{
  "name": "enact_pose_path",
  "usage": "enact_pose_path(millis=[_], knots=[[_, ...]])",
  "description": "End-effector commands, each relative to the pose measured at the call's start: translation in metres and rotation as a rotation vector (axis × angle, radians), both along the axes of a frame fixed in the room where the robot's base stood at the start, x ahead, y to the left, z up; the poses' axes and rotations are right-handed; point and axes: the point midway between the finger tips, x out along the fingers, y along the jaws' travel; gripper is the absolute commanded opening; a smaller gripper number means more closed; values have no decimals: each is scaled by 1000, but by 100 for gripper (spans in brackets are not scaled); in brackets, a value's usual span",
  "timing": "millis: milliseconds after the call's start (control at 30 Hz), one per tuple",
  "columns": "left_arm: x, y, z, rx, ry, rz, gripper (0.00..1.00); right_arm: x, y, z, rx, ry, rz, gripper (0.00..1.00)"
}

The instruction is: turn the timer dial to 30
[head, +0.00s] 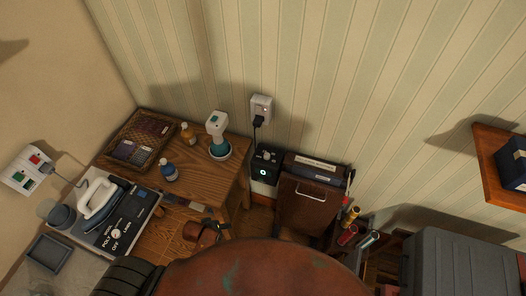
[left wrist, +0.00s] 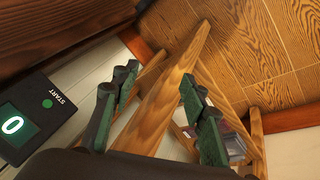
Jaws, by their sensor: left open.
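The timer unit (head: 264,168) is a small black box low on the striped wall, left of the brown press. It has a pale knob-like dial (head: 267,155) near its top and a glowing green-white display below; the dial's setting is too small to read. In the left wrist view the box's lower face (left wrist: 25,110) shows at the left edge, with a lit "0", a green button and the word START; the dial is not visible there. My left gripper (left wrist: 160,78) is open and empty, beside the box, with wooden legs behind its fingers. My right gripper is not in view.
A wooden table (head: 205,183) stands left of the unit with a green-and-white steamer (head: 217,135), bottles and a woven tray (head: 139,139). An iron (head: 97,201) rests on a dial panel. The brown press (head: 308,205) stands right. A plugged outlet (head: 261,107) is above.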

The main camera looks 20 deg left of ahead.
Motion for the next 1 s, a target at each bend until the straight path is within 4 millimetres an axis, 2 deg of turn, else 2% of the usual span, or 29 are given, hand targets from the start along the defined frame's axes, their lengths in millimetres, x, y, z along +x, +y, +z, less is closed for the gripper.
enact_pose_path(millis=[33, 200, 533, 600, 867, 1000], knots=[[8, -2, 33, -17, -19, 18, 40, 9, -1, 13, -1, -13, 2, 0], [23, -7, 103, -67, -54, 64, 40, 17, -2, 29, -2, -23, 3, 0], [30, -13, 198, -130, -98, 114, 40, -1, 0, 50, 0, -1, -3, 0], [40, -18, 190, -179, -99, 165, 40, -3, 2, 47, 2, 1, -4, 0], [83, -34, 181, -399, -112, 389, 40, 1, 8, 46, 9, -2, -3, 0], [114, -44, 178, -571, -107, 551, 40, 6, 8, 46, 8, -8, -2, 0]])
